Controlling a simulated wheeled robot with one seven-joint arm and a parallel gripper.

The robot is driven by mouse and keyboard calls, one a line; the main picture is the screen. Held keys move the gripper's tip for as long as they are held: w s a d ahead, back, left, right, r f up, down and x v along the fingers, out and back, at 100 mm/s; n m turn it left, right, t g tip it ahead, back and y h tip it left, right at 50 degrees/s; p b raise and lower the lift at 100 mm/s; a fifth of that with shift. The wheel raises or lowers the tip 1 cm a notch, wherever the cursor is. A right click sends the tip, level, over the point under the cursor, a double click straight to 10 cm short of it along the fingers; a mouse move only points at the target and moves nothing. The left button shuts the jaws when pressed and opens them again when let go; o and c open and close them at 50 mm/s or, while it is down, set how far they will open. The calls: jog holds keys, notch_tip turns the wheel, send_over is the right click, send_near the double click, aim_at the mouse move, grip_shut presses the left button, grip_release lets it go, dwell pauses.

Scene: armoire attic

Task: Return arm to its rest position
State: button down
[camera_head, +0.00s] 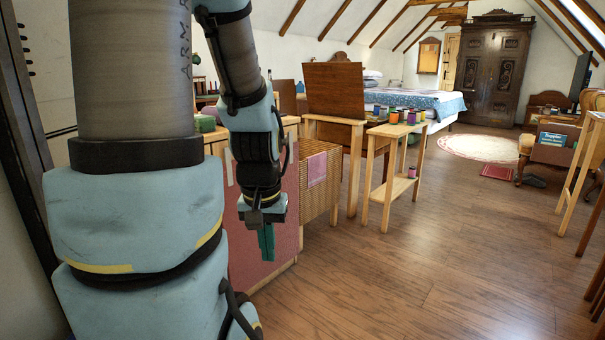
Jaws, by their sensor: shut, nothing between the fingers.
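My arm fills the left of the head view, with a thick upright part close to the camera. Its far part hangs down and ends in my gripper (266,242). The gripper points at the floor, with its teal fingers shut and nothing seen between them. It hangs in front of a reddish panel (262,262) beside a woven basket-like box (320,195). I cannot tell how far the fingers are from the panel.
A small wooden stand (393,180) with colourful spools (410,117) is right of centre. A bed (420,103) and dark armoire (491,72) stand behind. A dark frame (22,120) is close at left. The wooden floor (430,270) is clear at centre right.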

notch_tip(320, 180, up, 26)
jog(key=p, duration=2.4)
jog(key=shift+r, duration=0.15)
